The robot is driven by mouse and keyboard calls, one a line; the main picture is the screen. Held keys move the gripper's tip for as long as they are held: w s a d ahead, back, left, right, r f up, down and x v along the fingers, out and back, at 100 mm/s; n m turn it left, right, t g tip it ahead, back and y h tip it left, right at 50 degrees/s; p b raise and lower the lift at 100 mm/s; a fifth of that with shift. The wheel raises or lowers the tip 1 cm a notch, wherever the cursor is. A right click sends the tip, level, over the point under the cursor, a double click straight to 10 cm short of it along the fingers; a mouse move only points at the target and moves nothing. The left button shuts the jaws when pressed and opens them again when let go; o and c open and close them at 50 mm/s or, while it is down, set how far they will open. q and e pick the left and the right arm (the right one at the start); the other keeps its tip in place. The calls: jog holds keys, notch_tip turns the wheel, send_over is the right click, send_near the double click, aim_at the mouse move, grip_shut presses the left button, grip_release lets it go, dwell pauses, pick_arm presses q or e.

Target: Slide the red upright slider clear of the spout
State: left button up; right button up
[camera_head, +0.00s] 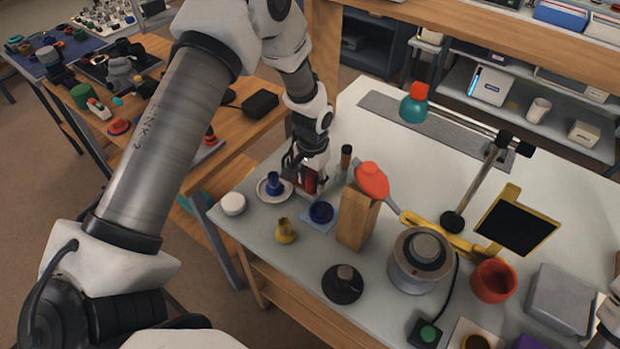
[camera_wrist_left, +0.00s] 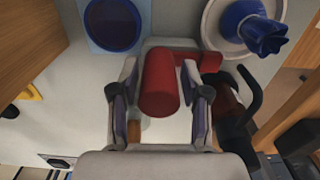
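The red upright slider (camera_wrist_left: 159,84) shows in the left wrist view as a red cylinder pointing toward the camera, with a red arm reaching right from its far end. My left gripper (camera_wrist_left: 161,72) is around it, one finger on each side, with a narrow gap showing beside the cylinder. In the head view the left gripper (camera_head: 307,187) points down at the table, with red showing between its fingers. I cannot make out the spout for certain. A dark red body with a black handle (camera_wrist_left: 232,103) stands right of the fingers, partly hidden.

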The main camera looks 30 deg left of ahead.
pick_arm(q)
jog(key=shift+w, duration=0.1)
notch_tip(320, 180, up, 12)
jog(key=shift+f, duration=0.1)
dwell(0.4)
dwell(0.4)
